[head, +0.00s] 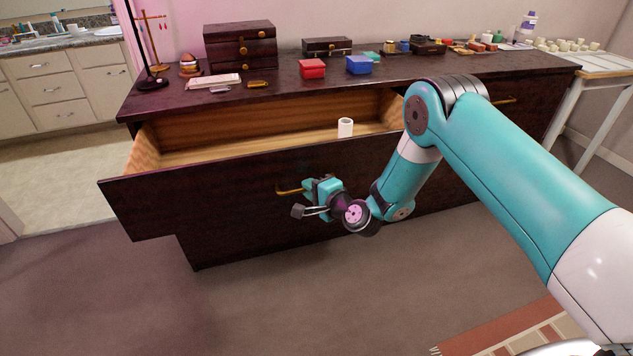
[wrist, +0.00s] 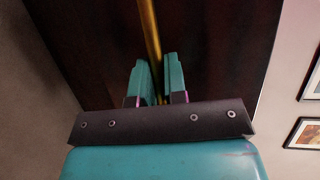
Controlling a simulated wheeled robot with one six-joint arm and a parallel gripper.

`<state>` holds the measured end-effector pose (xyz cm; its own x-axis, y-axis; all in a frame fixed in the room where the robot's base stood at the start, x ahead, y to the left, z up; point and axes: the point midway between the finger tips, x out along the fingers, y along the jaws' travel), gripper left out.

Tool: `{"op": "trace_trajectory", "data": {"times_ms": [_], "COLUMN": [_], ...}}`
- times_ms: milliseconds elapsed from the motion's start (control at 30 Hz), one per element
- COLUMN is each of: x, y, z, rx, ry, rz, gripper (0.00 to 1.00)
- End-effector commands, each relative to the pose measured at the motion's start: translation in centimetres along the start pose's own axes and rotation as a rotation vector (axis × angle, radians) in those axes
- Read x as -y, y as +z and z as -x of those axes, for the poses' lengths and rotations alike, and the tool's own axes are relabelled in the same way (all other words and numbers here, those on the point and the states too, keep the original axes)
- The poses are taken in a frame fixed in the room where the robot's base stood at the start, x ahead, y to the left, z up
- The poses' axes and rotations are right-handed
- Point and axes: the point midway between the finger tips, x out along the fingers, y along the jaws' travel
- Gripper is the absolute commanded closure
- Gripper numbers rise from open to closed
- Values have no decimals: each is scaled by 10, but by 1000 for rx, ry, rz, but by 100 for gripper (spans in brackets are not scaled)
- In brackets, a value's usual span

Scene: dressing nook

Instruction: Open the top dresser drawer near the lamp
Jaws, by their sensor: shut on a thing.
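The top dresser drawer (head: 215,190) on the left side stands pulled far out, its dark front well forward of the dresser (head: 450,68). Its pale wooden inside shows, with a white cylinder (head: 345,128) standing in it. The brass handle (head: 289,192) runs across the front, and it also shows in the wrist view (wrist: 150,38). My gripper (head: 309,188) is at the right part of the handle. In the wrist view, the fingers (wrist: 158,82) are close on both sides of the handle, shut on it. The lamp (head: 151,82) stands at the dresser's left end, only partly in view.
Jewellery boxes (head: 240,46), a red box (head: 312,69), a blue box (head: 358,65) and small items cover the dresser top. A side table (head: 600,65) stands at the right. A striped rug (head: 540,335) lies at the lower right. Floor before the drawer is clear.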

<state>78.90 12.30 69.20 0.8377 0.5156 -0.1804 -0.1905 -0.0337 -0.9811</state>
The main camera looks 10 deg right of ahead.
Motion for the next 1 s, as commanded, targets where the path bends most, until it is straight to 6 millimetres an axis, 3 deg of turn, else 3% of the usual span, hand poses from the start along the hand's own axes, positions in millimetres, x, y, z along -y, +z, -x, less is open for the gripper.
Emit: {"op": "trace_trajectory", "data": {"times_ms": [200, 233, 333, 700, 1000], "x": [2, 2, 2, -1, -9], "y": [8, 8, 8, 2, 0], "z": [-2, -2, -2, 5, 49], "rx": [16, 18, 17, 8, 6], "ry": [-3, -2, -2, 1, 2], "rz": [-1, -2, -3, -5, -8], "gripper": [100, 83, 63, 63, 63]}}
